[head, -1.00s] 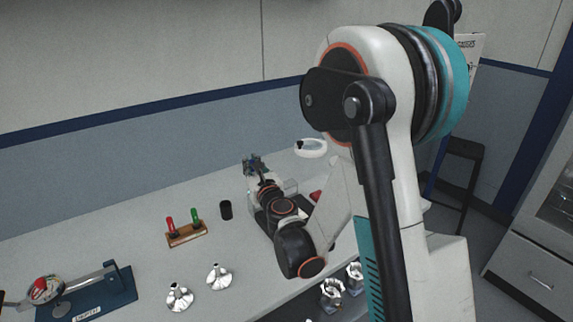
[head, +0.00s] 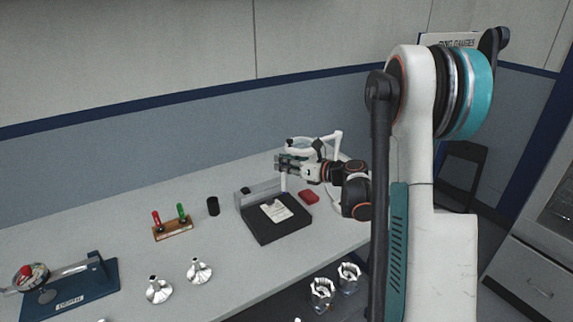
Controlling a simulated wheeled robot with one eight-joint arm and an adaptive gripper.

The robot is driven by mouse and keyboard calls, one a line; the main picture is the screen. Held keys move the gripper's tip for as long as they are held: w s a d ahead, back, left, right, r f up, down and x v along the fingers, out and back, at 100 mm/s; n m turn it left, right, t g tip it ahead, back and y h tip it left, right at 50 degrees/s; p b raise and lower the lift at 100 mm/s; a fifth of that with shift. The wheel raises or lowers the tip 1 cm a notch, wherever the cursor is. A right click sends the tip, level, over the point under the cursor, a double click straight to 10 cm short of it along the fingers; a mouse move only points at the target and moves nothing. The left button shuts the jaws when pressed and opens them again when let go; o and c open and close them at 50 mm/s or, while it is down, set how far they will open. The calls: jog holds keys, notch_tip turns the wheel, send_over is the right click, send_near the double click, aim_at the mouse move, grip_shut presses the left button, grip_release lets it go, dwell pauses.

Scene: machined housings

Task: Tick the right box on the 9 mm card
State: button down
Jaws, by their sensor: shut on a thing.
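A pale card (head: 275,212) lies on a black board or tray (head: 278,232) on the bench. Its print is too small to read, so I cannot make out the boxes or the size. My gripper (head: 286,165) is above and behind the card, near the back of the board. It is shut on a slim pale pen-like thing (head: 284,182) that hangs down from the fingers, apart from the card. Part of the fingers blends with the white ring behind.
A wooden rack (head: 173,230) holds red and green handles. Silver flared parts (head: 199,270) and a blue fixture (head: 72,290) stand farther left. Silver housings (head: 322,293) sit at lower right.

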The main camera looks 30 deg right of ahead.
notch_tip(320, 180, down, 6)
jog(key=b, duration=0.3)
jog(key=shift+s+d, duration=0.2)
jog(key=shift+d, duration=0.1)
jog(key=shift+f+b, duration=0.65)
jog(key=shift+b, duration=0.1)
dwell(2.5)
jog(key=shift+r+p, duration=2)
jog(key=shift+r, duration=1.55)
